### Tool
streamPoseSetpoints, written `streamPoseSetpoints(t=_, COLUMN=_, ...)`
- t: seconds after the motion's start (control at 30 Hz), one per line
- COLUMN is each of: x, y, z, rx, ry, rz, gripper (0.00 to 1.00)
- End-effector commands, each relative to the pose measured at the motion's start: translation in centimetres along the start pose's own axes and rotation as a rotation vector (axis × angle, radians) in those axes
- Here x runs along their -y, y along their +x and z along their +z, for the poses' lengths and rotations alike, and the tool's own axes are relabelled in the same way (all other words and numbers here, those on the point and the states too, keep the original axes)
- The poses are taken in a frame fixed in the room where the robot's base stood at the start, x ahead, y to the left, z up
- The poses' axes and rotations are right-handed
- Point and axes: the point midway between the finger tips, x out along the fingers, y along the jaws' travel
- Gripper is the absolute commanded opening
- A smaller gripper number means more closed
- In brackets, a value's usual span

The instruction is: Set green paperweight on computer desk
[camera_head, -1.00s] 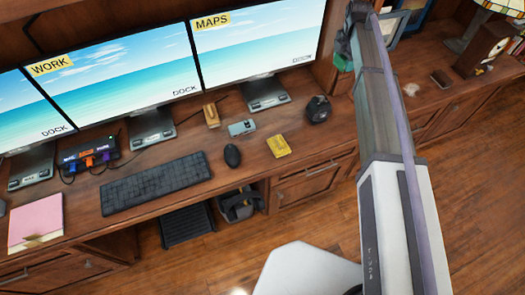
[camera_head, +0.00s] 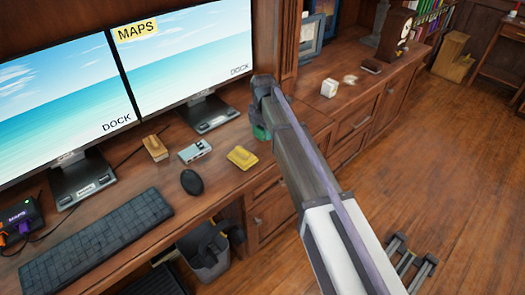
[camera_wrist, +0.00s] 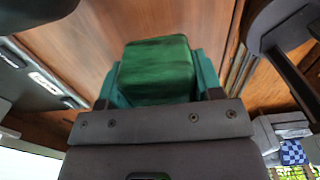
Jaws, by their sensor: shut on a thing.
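The green paperweight (camera_wrist: 155,68) is a dark green block held in my gripper, filling the upper middle of the wrist view. In the head view only a small green part (camera_head: 261,132) shows below my gripper (camera_head: 262,118). My gripper is shut on it, over the right part of the computer desk (camera_head: 195,207), close to the desk's front edge. I cannot tell whether the paperweight touches the desk top. My arm hides part of the desk there.
On the desk are a yellow object (camera_head: 242,157), a grey box (camera_head: 195,151), a wooden block (camera_head: 155,148), a black mouse (camera_head: 191,183) and a keyboard (camera_head: 98,248). Monitors (camera_head: 185,62) stand behind. A bin (camera_head: 210,255) stands below.

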Motion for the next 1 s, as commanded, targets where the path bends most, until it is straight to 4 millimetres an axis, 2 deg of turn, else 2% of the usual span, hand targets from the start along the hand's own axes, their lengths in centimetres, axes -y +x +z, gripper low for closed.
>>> streamPoseSetpoints(t=0.03, x=0.0, y=1.6, z=0.0, rx=0.000, ry=0.000, rz=0.000, gripper=0.21)
streamPoseSetpoints(t=0.17, x=0.0, y=1.4, z=0.0, rx=0.000, ry=0.000, rz=0.000, gripper=0.21)
streamPoseSetpoints(t=0.33, x=0.0, y=4.6, z=0.0, rx=0.000, ry=0.000, rz=0.000, gripper=0.21)
streamPoseSetpoints(t=0.4, x=0.0, y=5.3, z=0.0, rx=0.000, ry=0.000, rz=0.000, gripper=0.21)
streamPoseSetpoints(t=0.6, x=0.0, y=4.8, z=0.0, rx=0.000, ry=0.000, rz=0.000, gripper=0.20)
streamPoseSetpoints(t=0.77, x=0.0, y=5.3, z=0.0, rx=0.000, ry=0.000, rz=0.000, gripper=0.20)
streamPoseSetpoints(t=0.8, x=0.0, y=5.2, z=0.0, rx=0.000, ry=0.000, rz=0.000, gripper=0.61)
streamPoseSetpoints(t=1.0, x=0.0, y=5.1, z=0.0, rx=0.000, ry=0.000, rz=0.000, gripper=0.81)
